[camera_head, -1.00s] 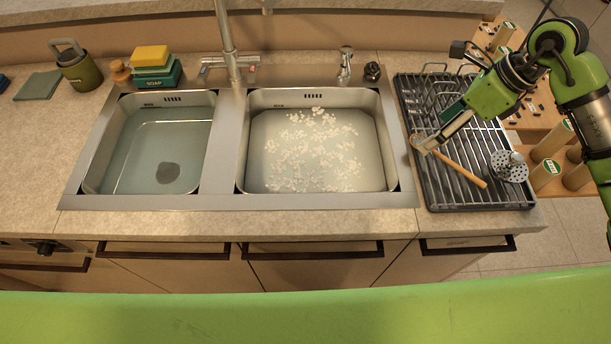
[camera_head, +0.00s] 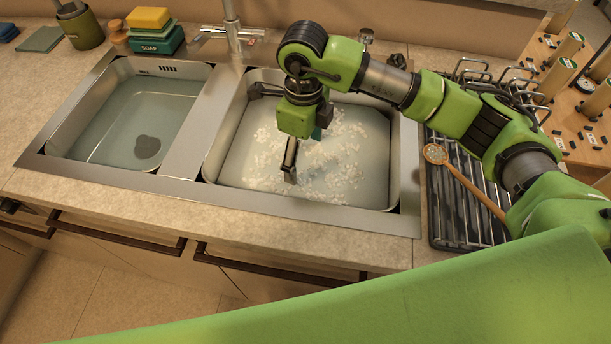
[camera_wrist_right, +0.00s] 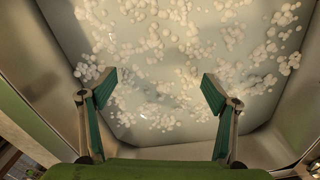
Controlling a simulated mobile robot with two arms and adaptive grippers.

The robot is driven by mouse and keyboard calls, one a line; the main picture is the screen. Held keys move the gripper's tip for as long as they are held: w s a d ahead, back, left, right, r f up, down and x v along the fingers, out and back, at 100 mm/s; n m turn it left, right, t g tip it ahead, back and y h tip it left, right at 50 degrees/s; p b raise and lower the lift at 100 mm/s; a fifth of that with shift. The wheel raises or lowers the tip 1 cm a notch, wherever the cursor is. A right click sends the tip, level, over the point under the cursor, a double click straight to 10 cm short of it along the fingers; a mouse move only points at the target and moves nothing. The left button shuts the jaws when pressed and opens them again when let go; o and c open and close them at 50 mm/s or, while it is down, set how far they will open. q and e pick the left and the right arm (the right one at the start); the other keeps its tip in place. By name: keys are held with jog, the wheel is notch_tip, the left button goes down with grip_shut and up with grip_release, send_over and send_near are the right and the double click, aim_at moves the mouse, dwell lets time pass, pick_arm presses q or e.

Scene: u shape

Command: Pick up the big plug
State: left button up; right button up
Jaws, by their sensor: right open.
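A dark round shape (camera_head: 147,147) lies on the floor of the left sink under water, possibly a plug or a drain. A small black object (camera_head: 397,60) sits on the counter behind the right sink; I cannot tell whether it is a plug. The right sink (camera_head: 212,142) holds water and white foam that hides parts of its floor; no plug shows there. My right gripper (camera_head: 302,156) is over the right sink, pointing down. In the right wrist view its fingers (camera_wrist_right: 158,88) are spread apart with nothing between them. My left gripper is not in view.
A faucet (camera_head: 232,32) stands behind the sinks. A dish rack (camera_head: 452,214) with a wooden brush (camera_head: 437,154) is at the right. A soap box (camera_head: 155,41) with a yellow sponge (camera_head: 148,18) is at the back left. The front counter is clear.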

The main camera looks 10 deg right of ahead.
aim_at(307, 169)
jog(key=f, duration=0.2)
jog(key=f+p, duration=0.1)
jog(key=f, duration=0.4)
jog(key=shift+w+d+f, duration=0.25)
jog(key=shift+d, duration=0.15)
jog(key=shift+c, duration=0.3)
grip_shut()
